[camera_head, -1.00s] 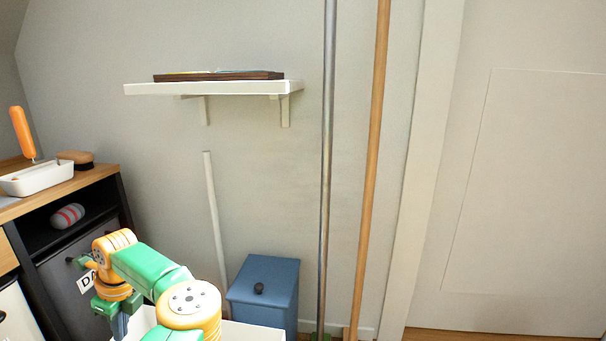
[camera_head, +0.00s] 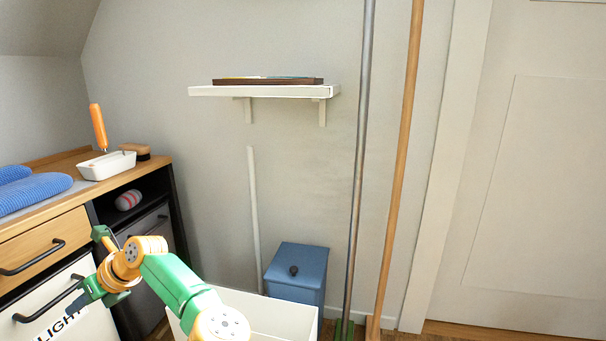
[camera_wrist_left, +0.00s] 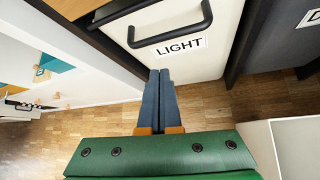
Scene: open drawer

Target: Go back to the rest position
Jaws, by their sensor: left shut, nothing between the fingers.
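My left gripper (camera_head: 76,301) is at the lower left of the head view, in front of the white front (camera_head: 72,275) with the "LIGHT" label (camera_head: 58,325). In the left wrist view its two dark blue fingers (camera_wrist_left: 159,74) lie together, shut and empty. My right gripper is in neither view.
A wooden drawer (camera_head: 45,240) looks shut under the worktop (camera_head: 75,159). An open white box (camera_head: 270,310) stands beside my left arm, with a blue bin (camera_head: 298,268) behind it.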

